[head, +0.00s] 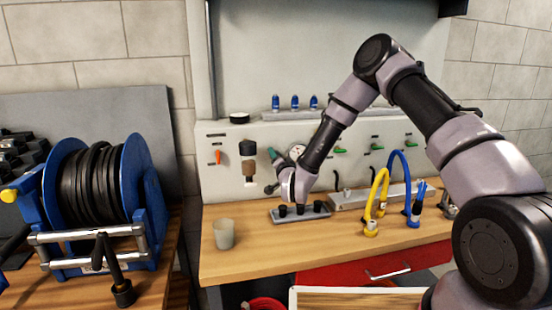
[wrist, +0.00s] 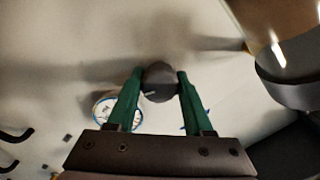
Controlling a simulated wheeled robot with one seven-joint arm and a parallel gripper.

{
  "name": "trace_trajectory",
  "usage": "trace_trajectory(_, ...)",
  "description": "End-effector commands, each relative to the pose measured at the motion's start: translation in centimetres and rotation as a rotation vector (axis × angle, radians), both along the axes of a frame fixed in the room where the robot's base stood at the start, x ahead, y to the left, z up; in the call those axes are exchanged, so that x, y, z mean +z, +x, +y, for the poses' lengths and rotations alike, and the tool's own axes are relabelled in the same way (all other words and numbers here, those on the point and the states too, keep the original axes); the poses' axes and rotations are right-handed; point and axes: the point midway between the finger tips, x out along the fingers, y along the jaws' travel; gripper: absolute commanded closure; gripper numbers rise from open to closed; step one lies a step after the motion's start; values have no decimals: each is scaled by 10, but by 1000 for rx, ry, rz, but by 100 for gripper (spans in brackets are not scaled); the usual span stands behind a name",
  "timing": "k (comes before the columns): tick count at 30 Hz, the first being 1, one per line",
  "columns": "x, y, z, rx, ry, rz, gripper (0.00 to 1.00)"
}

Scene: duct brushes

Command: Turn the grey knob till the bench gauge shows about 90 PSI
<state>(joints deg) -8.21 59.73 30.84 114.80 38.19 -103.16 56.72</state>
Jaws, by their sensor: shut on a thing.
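The grey knob (wrist: 160,82) is on the pale panel in the wrist view, with a light mark on its face. My gripper (wrist: 156,84) is shut on it, one green finger on each side. In the head view my gripper (head: 271,170) is at the panel, and the knob cannot be made out there. The bench gauge (wrist: 106,109) has a white dial and is partly hidden behind a finger in the wrist view.
A cup (head: 223,233) and a grey block with black sockets (head: 317,212) stand on the bench. Yellow (head: 381,190) and blue (head: 404,165) hoses are right.

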Motion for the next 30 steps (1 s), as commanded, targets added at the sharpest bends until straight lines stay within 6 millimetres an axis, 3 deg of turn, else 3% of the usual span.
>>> trace_trajectory(15, -3, 0, -2, -3, 422, 127, 100)
trace_trajectory(30, -2, -1, -1, -1, 587, 173, 100)
